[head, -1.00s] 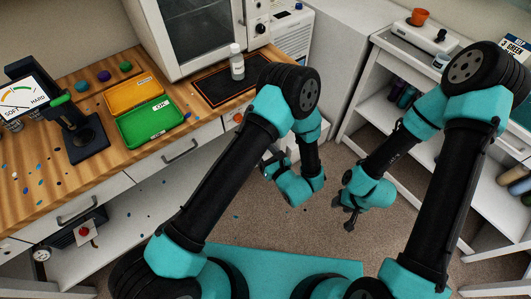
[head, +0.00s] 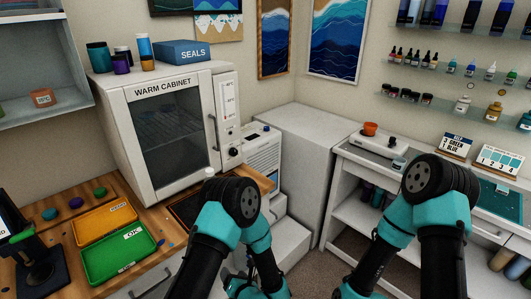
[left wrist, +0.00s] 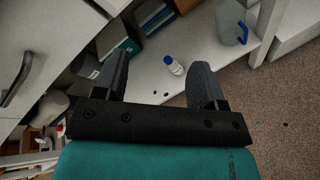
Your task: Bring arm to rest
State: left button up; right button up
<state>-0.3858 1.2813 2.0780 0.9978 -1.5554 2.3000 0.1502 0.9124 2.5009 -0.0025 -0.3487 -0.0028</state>
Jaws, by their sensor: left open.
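My left arm comes up in the lower middle of the head view and bends down at the elbow. My left gripper (head: 232,272) is low in that view, partly hidden by my arm. In the left wrist view my left gripper (left wrist: 159,78) is open, its two fingers wide apart. Nothing is held between them. My right arm bends down at the lower right of the head view. Its gripper lies below the picture's edge.
A wooden bench with a green tray (head: 118,256) and an orange tray (head: 103,220) is on the left. The warm cabinet (head: 169,122) stands behind my left arm. A white shelf unit (head: 345,203) is at right. A blue-capped bottle (left wrist: 174,66) sits beyond my left fingers.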

pick_arm(q)
jog(key=s+a+f+m+g+h, duration=0.3)
jog(key=a+f+m+g+h, duration=0.3)
jog(key=m, duration=1)
jog(key=s+a+m+g+h, duration=0.2)
jog(key=s+m, duration=0.4)
jog(key=m, duration=0.2)
jog(key=s+a+r+m+g+h, duration=0.1)
jog(key=s+a+m+g+h, duration=0.2)
jog(key=s+m, duration=0.3)
jog(key=shift+s+r+m, duration=0.25)
jog(key=shift+s+m, duration=0.15)
jog(key=shift+m, duration=0.7)
